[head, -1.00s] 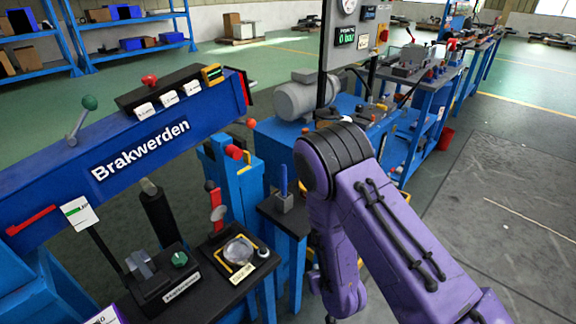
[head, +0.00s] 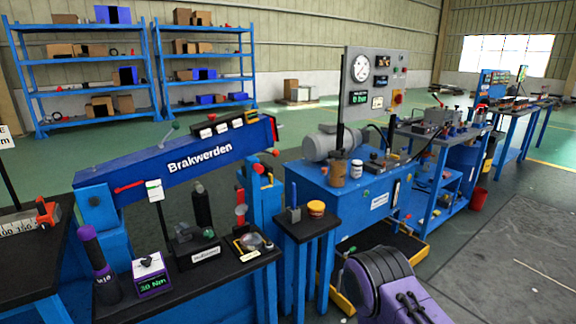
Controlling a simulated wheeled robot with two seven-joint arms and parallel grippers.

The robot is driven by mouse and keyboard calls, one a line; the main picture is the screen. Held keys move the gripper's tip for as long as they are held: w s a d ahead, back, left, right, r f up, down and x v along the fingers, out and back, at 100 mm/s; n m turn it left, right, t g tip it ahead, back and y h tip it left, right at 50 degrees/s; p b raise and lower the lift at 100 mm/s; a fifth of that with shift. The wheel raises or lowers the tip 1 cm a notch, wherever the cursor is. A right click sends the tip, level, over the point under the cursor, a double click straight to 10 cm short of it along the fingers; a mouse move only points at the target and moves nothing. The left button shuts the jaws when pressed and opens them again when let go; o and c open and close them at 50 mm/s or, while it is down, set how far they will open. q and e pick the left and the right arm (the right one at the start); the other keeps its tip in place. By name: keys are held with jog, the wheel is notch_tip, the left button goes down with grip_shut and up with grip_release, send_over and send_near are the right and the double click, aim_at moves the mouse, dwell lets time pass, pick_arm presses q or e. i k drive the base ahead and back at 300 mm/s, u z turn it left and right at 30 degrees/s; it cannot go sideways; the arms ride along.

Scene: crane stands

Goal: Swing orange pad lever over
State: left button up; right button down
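No lever with a clearly orange pad can be made out. On the blue press frame marked Brakwerden (head: 150,185), a red lever (head: 130,187) lies along the left end. Orange-red knobs (head: 258,168) show at the frame's right end. A small upright red-handled part (head: 240,214) stands on the bench below. I cannot tell which of these the task means. A purple part of my own arm fills the bottom right; neither gripper is in view.
The black bench holds a purple-edged meter box (head: 151,278) and a dark cylinder (head: 104,268). A small table (head: 308,231) carries an orange-lidded jar (head: 316,209). A blue pump unit (head: 330,190) with a gauge panel stands behind. Open floor lies at the right.

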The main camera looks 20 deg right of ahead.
aim_at(275, 152)
jog(key=z, duration=0.7)
jog(key=i, duration=0.95)
jog(key=u, duration=0.2)
